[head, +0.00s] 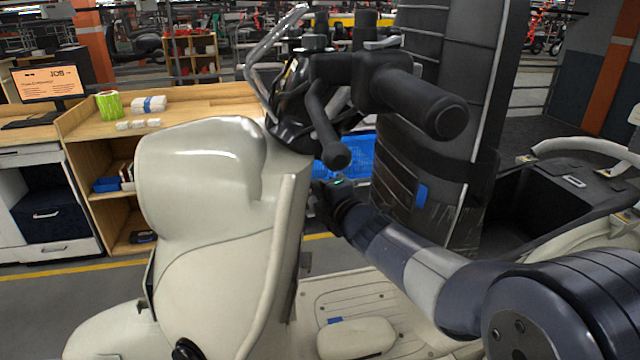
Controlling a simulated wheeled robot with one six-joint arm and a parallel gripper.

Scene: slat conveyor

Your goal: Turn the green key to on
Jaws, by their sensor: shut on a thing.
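A cream scooter (215,200) with black handlebars (400,95) stands in front of me. My arm reaches in from the lower right, and my gripper (318,192) is at the inner side of the scooter's front column, below the handlebars. The gripper is shut on the green key at the column. The key is mostly or wholly hidden by the gripper. A small green spot shows on top near the gripper, but I cannot tell if it belongs to the key. The key's turn position cannot be seen.
The black padded seat back (440,120) rises close to the right of my gripper. The handlebar grip hangs just above it. The footboard (350,300) below is mostly open.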

